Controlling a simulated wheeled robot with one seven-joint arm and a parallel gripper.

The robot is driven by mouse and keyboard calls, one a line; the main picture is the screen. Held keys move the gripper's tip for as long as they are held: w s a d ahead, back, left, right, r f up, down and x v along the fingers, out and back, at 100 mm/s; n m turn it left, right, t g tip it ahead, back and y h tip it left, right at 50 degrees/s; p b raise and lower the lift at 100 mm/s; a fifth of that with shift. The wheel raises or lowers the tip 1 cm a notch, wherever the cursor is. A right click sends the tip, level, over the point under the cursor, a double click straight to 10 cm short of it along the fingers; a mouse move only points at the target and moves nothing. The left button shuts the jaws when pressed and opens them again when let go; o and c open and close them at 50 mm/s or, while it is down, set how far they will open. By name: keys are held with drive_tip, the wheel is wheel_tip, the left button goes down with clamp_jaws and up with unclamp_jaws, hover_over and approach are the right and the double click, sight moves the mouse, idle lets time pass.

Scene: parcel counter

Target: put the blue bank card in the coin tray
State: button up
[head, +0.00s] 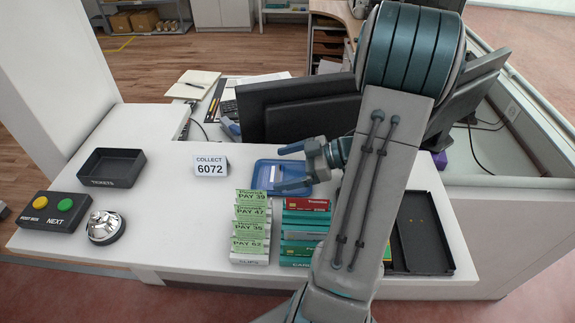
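My gripper (279,168) is over a shallow blue tray (261,168), its two fingers spread apart, with no held thing visible between them. A small pale item shows in the blue tray, too small to identify. A long black tray (432,262) lies at the right, partly behind my arm; small marks show inside it. No label shows which of these trays is the coin tray. A tiered card rack (296,264) holds red and green cards, its right side partly hidden by my arm. I cannot make out a blue bank card.
A slip rack (249,260) with green "PAY" slips stands left of the card rack. A "COLLECT 6072" sign (210,166), a black "TICKETS" tray (111,168), a bell (105,228) and a button box (54,212) are further left. Dark monitors (310,108) stand behind. The counter's left middle is clear.

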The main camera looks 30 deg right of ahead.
drive_tip(key=shift+s+d+r, duration=0.15)
drive_tip(key=shift+d+r, duration=0.15)
drive_tip(key=shift+r, duration=0.1)
drive_tip(key=v, duration=1.1)
drive_tip(key=shift+s+d+b, duration=0.1)
drive_tip(key=shift+b, duration=0.2)
drive_tip(key=shift+o, duration=0.3)
